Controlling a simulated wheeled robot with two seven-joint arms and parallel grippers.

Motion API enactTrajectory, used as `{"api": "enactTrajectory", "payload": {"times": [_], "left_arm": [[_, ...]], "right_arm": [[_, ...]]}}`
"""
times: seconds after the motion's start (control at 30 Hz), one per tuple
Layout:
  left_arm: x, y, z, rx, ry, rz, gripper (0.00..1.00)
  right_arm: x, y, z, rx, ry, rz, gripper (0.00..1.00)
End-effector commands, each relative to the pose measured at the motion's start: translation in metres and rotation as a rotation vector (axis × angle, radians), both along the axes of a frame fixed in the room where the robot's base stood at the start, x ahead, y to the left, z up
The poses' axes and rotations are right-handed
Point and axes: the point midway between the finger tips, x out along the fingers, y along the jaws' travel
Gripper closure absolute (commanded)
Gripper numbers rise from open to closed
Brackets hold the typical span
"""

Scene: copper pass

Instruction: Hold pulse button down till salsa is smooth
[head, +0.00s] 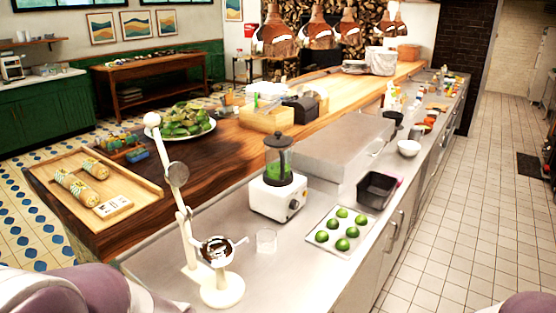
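A blender (277,194) with a white base and a dark lid stands on the steel counter near the middle of the head view. Green salsa (278,172) shows inside its clear jar; how smooth it is cannot be told. A dark round control (294,204) is on the base's right front face; whether it is the pulse button is too small to tell. Neither gripper shows in the head view. Only purple and white parts of my own arms show at the bottom left and bottom right corners, well apart from the blender.
A white citrus press (222,287) stands in front of the blender, with a clear glass (266,240) beside it. A tray (318,251) of limes and a black bin (377,189) are to the right. A steel box (340,140) stands behind. The aisle floor (440,240) is clear.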

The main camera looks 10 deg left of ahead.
Motion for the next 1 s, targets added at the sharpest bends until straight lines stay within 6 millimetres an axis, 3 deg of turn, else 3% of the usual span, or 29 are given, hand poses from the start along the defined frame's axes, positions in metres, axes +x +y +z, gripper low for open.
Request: {"api": "enactTrajectory", "payload": {"times": [0.03,0.07,0.17,0.2,1.0], "left_arm": [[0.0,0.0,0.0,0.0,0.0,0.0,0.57],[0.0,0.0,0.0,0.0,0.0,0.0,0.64],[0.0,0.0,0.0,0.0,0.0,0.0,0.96],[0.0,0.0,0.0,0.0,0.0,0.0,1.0],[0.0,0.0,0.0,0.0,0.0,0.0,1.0]], "right_arm": [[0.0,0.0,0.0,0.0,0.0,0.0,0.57],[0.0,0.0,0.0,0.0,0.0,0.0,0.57],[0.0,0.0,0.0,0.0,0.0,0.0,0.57],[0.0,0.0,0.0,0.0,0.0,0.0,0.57],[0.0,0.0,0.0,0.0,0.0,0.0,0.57]]}}
